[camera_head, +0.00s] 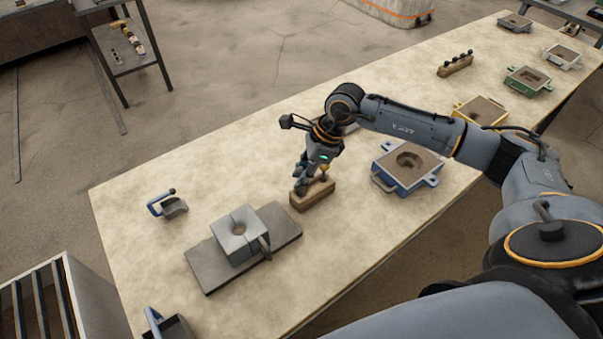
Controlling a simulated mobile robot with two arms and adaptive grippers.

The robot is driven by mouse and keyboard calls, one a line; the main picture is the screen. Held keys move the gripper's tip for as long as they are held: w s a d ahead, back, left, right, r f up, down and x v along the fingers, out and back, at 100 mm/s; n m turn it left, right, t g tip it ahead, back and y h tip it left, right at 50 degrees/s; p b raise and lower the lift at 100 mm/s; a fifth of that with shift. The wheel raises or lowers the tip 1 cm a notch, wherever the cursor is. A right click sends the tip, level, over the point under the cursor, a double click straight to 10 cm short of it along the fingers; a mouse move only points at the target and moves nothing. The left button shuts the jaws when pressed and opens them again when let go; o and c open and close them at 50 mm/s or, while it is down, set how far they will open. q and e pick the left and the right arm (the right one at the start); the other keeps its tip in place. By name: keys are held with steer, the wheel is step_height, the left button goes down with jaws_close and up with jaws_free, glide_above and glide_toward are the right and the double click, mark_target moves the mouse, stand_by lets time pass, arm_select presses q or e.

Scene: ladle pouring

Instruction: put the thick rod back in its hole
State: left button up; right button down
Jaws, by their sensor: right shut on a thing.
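My right gripper (301,183) points down at the left end of a small wooden block (318,196) on the long table. It is shut on a rod that its fingers hide almost wholly, so I cannot tell how thick the rod is or whether its tip is in a hole. A short rod with a brass-coloured knob (324,170) stands upright in the block, just right of the fingers. The holes in the block are too small or covered to make out. My left gripper is not in view.
A grey mould (238,236) stands on a dark plate (205,265), left of the block. A blue-handled ladle (173,208) lies farther left. A blue-framed sand mould (405,170) is to the right. A second block with dark knobs (455,65) stands farther back. Table between is bare.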

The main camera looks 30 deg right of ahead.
steer(key=shift+f+b, duration=0.75)
steer(key=shift+f, duration=0.1)
steer(key=shift+c, duration=2.3)
jaws_free()
steer(key=shift+r, duration=0.15)
steer(key=shift+r+p, duration=1.7)
steer(key=shift+r, duration=1.2)
